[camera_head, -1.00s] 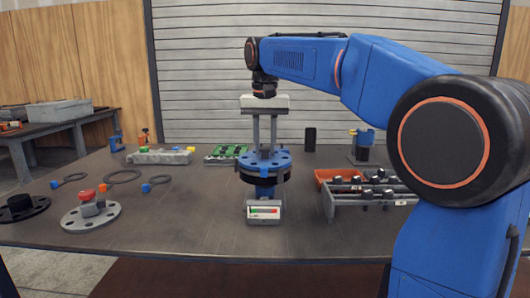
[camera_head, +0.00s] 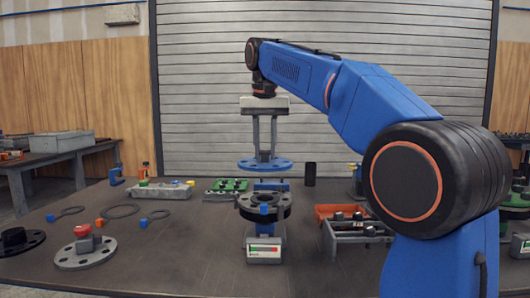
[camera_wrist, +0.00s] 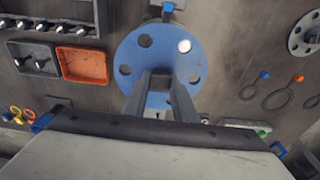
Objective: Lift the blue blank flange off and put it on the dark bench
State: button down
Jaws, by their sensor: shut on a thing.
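The blue blank flange (camera_head: 248,165) is a flat disc with bolt holes, held level in the air above the pipe. My gripper (camera_head: 265,155) is shut on its raised middle part from above. The wrist view shows the flange (camera_wrist: 137,60) under the two fingers of my gripper (camera_wrist: 166,88). The dark pipe flange (camera_head: 246,208) stands below on the table, with a clear gap under the blue disc. A grey bench (camera_head: 64,152), dark in its top, stands at the far left; a second dark surface (camera_head: 190,240) is the table under the pipe.
On the table's left lie a round grey flange with a red knob (camera_head: 85,252), a black flange (camera_head: 20,240) and several rings (camera_head: 119,211). An orange bin (camera_head: 328,211) and a grey tray (camera_head: 345,240) stand right of the pipe.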

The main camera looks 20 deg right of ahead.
aim_at(265, 151)
jog(key=shift+r, duration=0.1)
jog(key=shift+r, duration=2.4)
